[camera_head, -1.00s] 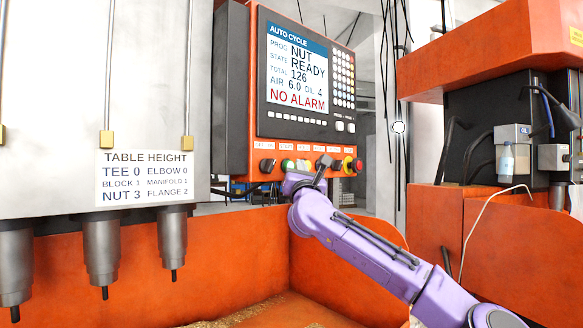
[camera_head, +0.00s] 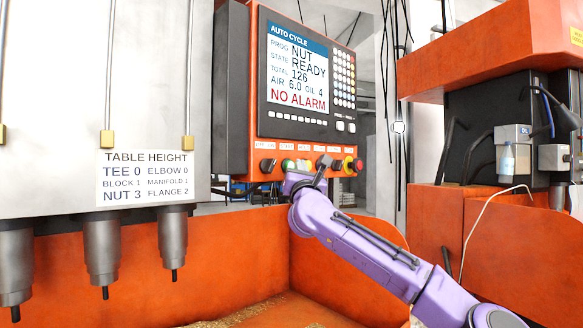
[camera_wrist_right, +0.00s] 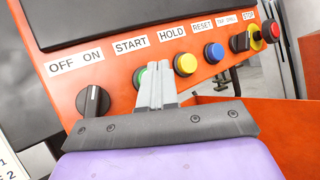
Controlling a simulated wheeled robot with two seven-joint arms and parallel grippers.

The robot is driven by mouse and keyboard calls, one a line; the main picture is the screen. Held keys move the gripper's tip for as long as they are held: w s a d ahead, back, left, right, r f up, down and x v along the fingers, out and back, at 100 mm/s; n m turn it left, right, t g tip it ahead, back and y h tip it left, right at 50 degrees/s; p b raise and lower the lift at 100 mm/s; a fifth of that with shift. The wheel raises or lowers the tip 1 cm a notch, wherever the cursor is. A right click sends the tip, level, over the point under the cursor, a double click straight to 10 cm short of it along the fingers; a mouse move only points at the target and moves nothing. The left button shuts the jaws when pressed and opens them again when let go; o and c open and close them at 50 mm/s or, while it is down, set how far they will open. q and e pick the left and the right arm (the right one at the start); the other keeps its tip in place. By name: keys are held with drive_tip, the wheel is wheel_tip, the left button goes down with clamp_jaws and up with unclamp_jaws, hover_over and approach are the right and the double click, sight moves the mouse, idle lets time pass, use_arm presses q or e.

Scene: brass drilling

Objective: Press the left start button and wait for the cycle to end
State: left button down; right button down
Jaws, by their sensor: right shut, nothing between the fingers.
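The green START button (camera_head: 288,165) is on the orange control panel below the screen. It also shows in the right wrist view (camera_wrist_right: 139,77), partly covered by my fingers. My right gripper (camera_head: 302,164) is shut and empty, its pale fingertips close to the button. In the right wrist view the fingertips (camera_wrist_right: 156,66) lie over the button's right side; I cannot tell whether they touch it. The screen (camera_head: 297,66) reads AUTO CYCLE, PROG NUT, STATE READY, TOTAL 126, NO ALARM. My left gripper is out of view.
The OFF/ON knob (camera_wrist_right: 93,103) is left of START. The yellow HOLD button (camera_wrist_right: 186,64), blue RESET button (camera_wrist_right: 213,52) and red STOP button (camera_wrist_right: 275,30) are to the right. Drill spindles (camera_head: 101,250) hang at the left. An orange guard wall (camera_head: 245,245) stands below the panel.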

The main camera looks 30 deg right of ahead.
drive_tip(key=shift+w+a, duration=0.1)
drive_tip(key=shift+w, duration=0.35)
